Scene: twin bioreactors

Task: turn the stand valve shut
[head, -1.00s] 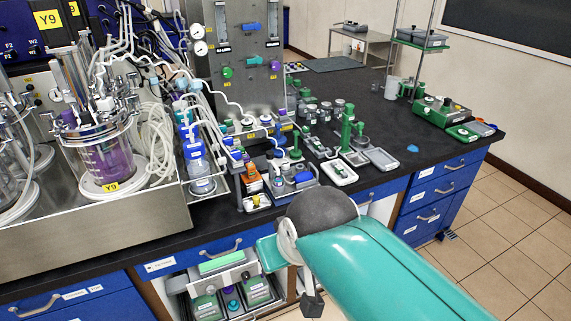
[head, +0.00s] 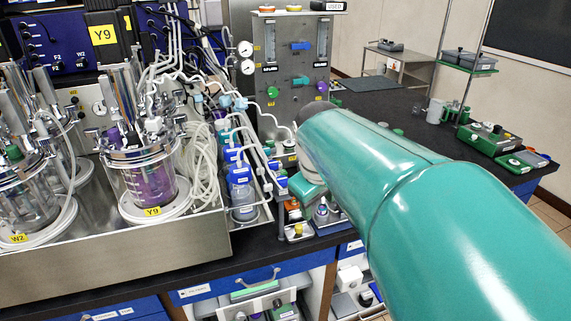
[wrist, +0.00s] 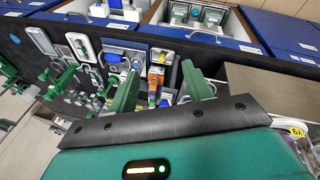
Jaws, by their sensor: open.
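The upright steel panel (head: 290,65) in the head view carries a blue bar handle (head: 301,46), a green bar handle (head: 300,80), a green knob (head: 272,92) and a purple knob (head: 321,87). I cannot tell which fitting is the stand valve. My gripper (wrist: 160,82) shows in the wrist view with its two green fingers apart and nothing visibly held between them. Bench-top items lie beyond the fingers, and I cannot tell the distance. In the head view my arm covers the fingers and the bench right of the panel's foot.
Glass bioreactor vessels (head: 145,180) with tubing stand in a steel tray (head: 120,242) at the left. Blue-capped bottles (head: 240,180) stand beside it. A small tray (head: 331,226) of bottles sits near my arm. Green devices (head: 490,141) stand at the bench's far right.

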